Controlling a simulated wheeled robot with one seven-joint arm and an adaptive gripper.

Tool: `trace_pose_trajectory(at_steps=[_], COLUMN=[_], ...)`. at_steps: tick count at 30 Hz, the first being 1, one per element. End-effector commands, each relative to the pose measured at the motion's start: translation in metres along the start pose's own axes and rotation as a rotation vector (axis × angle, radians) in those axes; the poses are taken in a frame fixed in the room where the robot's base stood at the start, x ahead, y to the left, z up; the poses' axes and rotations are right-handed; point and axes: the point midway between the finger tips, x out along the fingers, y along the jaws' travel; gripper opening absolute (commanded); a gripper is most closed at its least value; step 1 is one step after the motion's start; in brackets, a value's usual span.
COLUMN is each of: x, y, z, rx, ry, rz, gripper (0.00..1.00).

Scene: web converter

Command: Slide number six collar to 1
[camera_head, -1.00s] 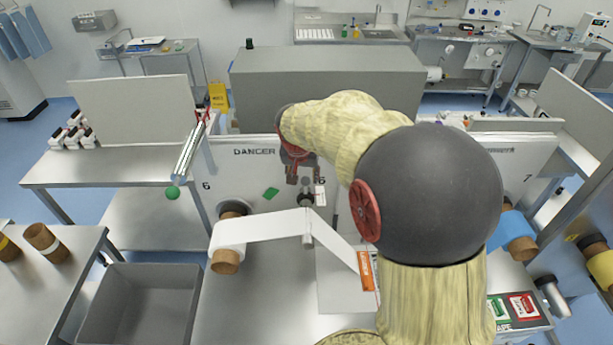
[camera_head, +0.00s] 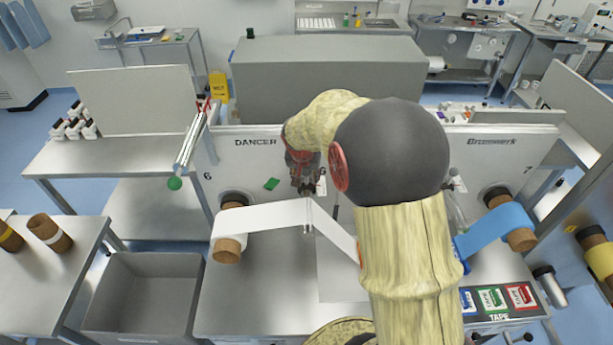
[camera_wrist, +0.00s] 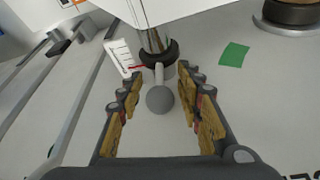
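My gripper (camera_head: 308,188) is at the front panel, above the white web, and covers much of the collar in the head view. In the wrist view my gripper (camera_wrist: 160,105) is open, with yellow-padded fingers on either side of a grey ball knob (camera_wrist: 160,99). Gaps show between the knob and both fingers. The knob's short stem leads to a dark collar (camera_wrist: 158,54) around a post. A white marked scale card (camera_wrist: 122,58) lies beside the collar; it also shows in the head view (camera_head: 321,186). Its marks are too small to read.
A white web (camera_head: 270,216) runs from a roll (camera_head: 228,248) at left, just below my gripper. A green patch (camera_head: 271,184) is on the panel. A blue web (camera_head: 495,226) and tape buttons (camera_head: 492,299) are at right. A grey bin (camera_head: 145,295) stands lower left.

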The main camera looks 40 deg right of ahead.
Motion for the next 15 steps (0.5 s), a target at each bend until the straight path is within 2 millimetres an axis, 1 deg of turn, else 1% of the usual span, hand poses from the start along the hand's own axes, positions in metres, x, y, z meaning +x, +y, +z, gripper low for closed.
trace_pose_trajectory(at_steps=[2, 15], x=[0.0, -0.0001], y=[0.0, 0.0], z=[0.0001, 0.0002], rx=[0.0, 0.0], ry=[0.0, 0.0], rz=[0.0, 0.0], gripper=[0.29, 0.04])
